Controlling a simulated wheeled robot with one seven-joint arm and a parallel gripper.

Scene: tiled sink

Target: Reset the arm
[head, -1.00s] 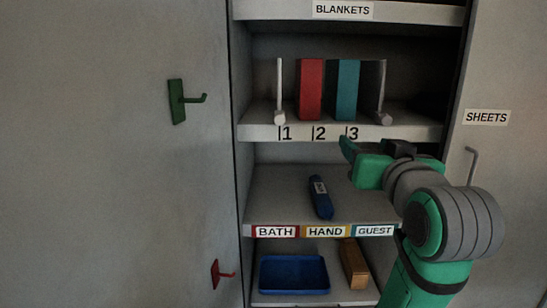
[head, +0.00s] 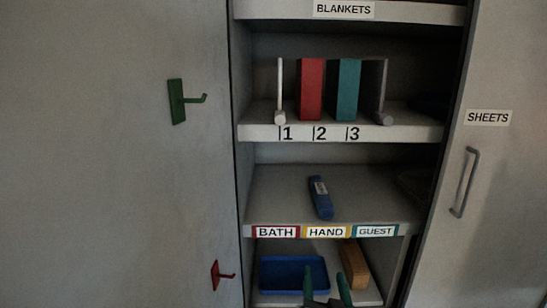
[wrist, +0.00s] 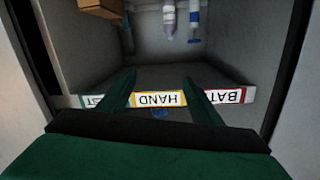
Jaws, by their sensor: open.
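My gripper (head: 326,285) shows at the bottom edge of the head view, in front of the lowest compartment. Its two green fingers are apart, with nothing between them. In the wrist view the open gripper (wrist: 160,92) points at the shelf edge with the BATH, HAND and GUEST labels, which appears upside down. Most of the arm is out of the head view.
A dark blue item (head: 320,197) lies on the middle shelf. A blue tray (head: 292,259) and a brown box (head: 354,264) are below. Red (head: 311,90) and teal (head: 348,90) blocks stand above. Green (head: 178,101) and red (head: 215,275) hooks are left; a door handle (head: 464,183) is right.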

